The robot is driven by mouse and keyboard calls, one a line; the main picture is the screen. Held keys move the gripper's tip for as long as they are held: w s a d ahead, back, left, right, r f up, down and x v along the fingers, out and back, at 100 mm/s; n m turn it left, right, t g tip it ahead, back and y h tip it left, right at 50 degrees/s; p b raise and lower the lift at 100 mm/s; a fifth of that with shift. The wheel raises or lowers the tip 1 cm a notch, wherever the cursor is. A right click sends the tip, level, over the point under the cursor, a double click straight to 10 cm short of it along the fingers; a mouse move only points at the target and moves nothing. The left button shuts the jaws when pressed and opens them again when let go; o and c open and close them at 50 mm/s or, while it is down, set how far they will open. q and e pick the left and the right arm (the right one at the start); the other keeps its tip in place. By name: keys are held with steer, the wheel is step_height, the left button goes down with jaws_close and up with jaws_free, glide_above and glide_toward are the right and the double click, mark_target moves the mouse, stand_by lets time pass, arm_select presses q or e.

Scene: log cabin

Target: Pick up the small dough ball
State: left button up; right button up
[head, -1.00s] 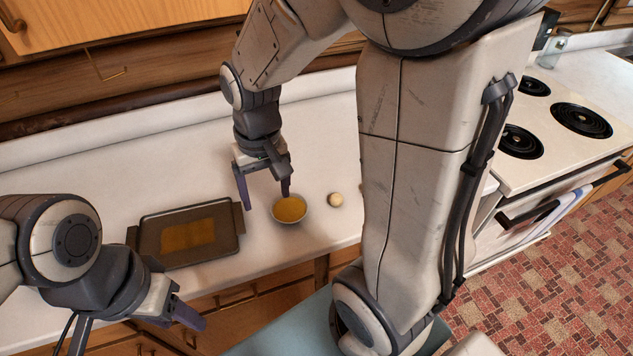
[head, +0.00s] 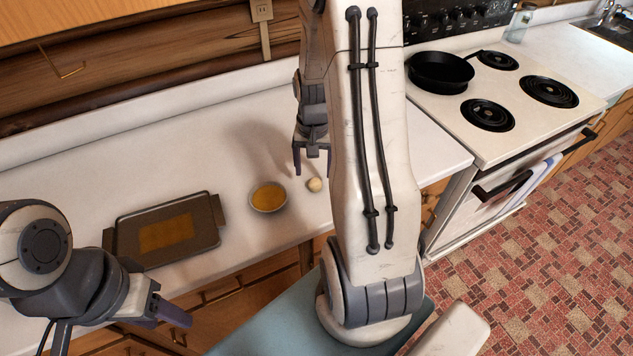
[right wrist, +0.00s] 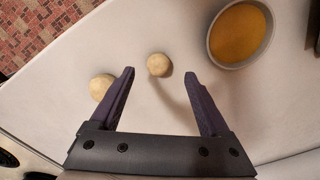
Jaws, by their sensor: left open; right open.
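The small dough ball (head: 314,184) is pale and round and lies on the white counter just right of the bowl. My right gripper (head: 312,171) is open and points down close behind it. In the right wrist view the small ball (right wrist: 158,65) shows between the open fingertips, and I see no contact. A larger dough ball (right wrist: 101,86) lies to its left there, partly covered by the left finger; in the head view my right arm hides it. My left gripper (head: 122,335) is open and empty near the counter's front edge.
A bowl of orange-yellow liquid (head: 268,209) stands beside the small ball. A dark baking tray (head: 205,240) with an orange-yellow patch lies further left. The stove (head: 447,116) with a black pan (head: 441,72) is at the right. The counter behind the bowl is clear.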

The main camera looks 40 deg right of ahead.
mark_target(315, 185)
steer(key=f, duration=0.4)
steer(key=shift+d+f+p, duration=0.1)
steer(key=shift+d+p, duration=0.1)
steer(key=shift+p, duration=0.15)
jaws_close()
